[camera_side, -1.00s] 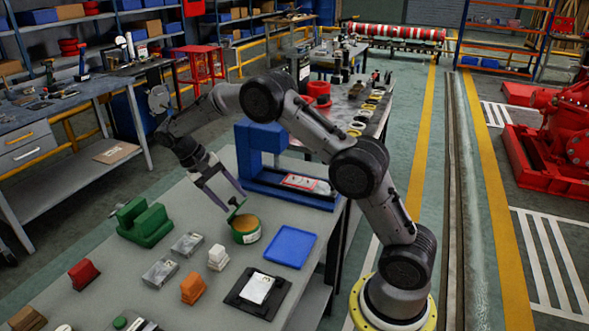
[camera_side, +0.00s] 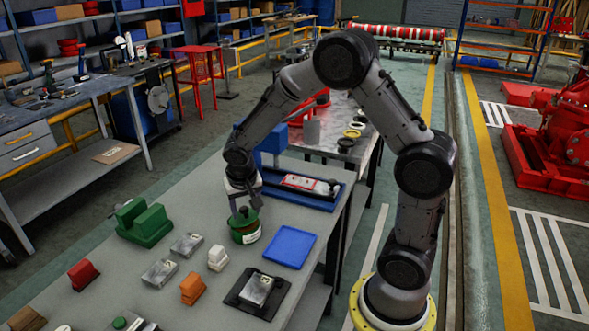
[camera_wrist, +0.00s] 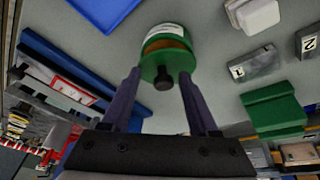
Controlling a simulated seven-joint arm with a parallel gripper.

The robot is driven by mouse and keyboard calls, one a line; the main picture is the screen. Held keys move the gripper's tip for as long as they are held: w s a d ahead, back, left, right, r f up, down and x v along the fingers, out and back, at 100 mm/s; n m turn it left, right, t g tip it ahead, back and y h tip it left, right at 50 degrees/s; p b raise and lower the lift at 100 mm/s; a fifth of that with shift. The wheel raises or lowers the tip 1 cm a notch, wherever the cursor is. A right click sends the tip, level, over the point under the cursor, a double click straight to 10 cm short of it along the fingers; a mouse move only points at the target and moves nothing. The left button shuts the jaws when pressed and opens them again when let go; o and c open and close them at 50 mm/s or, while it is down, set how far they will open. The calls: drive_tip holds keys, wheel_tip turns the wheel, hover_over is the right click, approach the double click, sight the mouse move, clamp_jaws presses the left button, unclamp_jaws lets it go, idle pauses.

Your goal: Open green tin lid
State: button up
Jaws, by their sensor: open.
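The green tin (camera_side: 245,236) stands on the grey table with a white label on its side. Its green lid (camera_wrist: 168,62) with a dark knob (camera_wrist: 163,77) lies over the tin's top in the wrist view. A strip of brown contents shows beyond the lid's edge, so the lid does not look fully seated. My gripper (camera_wrist: 160,76) points down over the tin with its fingers apart, one on each side of the lid and knob. It also shows in the side view (camera_side: 243,206), where it partly hides the lid.
A blue tray (camera_side: 289,248) lies right of the tin, and a blue stand (camera_side: 290,198) is behind it. A green block (camera_side: 145,223) is to the left. Grey numbered blocks (camera_side: 160,272), a white block (camera_side: 217,258) and an orange block (camera_side: 192,289) stand in front.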

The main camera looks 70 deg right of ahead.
drive_tip(key=shift+s+f+t, duration=0.2)
drive_tip(key=shift+s+t, duration=0.1)
drive_tip(key=shift+t, duration=0.4)
drive_tip(key=s+a+r+t, duration=0.1)
drive_tip(key=s+a+r, duration=0.15)
drive_tip(key=r, duration=0.65)
drive_tip(key=s+a+r, duration=0.2)
drive_tip(key=s+r, duration=0.1)
drive_tip(key=r, duration=0.5)
drive_tip(key=s+a+r+n+t+y, duration=0.1)
drive_tip(key=s+a+r+n, duration=0.2)
drive_tip(key=s, duration=0.7)
drive_tip(key=shift+s+a+r+t+y, duration=0.2)
drive_tip(key=shift+s+t+y, duration=0.1)
drive_tip(key=shift+s+y, duration=0.1)
drive_tip(key=shift+w, duration=0.1)
